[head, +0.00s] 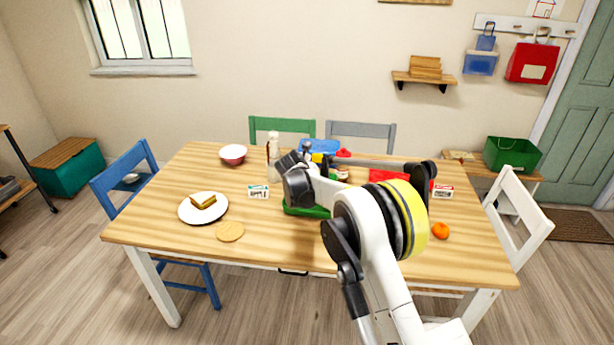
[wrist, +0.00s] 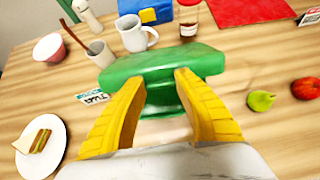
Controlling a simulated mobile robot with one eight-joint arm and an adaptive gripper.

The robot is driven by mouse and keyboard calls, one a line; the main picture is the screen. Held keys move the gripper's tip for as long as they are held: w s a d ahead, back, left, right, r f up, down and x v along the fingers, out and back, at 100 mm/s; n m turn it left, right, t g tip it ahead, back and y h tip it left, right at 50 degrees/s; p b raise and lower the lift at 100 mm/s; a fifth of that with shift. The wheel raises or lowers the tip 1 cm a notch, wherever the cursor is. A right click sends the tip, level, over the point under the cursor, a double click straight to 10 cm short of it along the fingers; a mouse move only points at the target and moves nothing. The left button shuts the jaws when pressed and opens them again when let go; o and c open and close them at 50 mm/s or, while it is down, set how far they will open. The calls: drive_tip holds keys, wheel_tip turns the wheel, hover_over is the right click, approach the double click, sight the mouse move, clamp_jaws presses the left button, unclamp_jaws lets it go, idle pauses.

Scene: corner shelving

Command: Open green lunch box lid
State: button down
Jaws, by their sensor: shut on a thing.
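The green lunch box shows in the wrist view (wrist: 150,64) as a wide green top with a narrower green part running down between my fingers. In the head view only its front edge (head: 306,211) shows on the table, below my arm. My gripper (wrist: 160,76) has its two yellow fingers on either side of the narrower green part and is shut on the lunch box. I cannot tell whether the fingers press on the lid or the body, or whether the lid is raised. My arm hides most of the box and the fingers in the head view.
A white mug (wrist: 137,34) and a jar (wrist: 190,20) stand behind the box. A plate with a sandwich (head: 190,216) lies left, an orange fruit (head: 440,231) right. The front table edge is clear.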

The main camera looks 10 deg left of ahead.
drive_tip(key=c, duration=0.9)
unclamp_jaws()
drive_tip(key=shift+o, duration=0.2)
drive_tip(key=d+v, duration=0.1)
drive_tip(key=v, duration=1.1)
drive_tip(key=shift+a, duration=0.5)
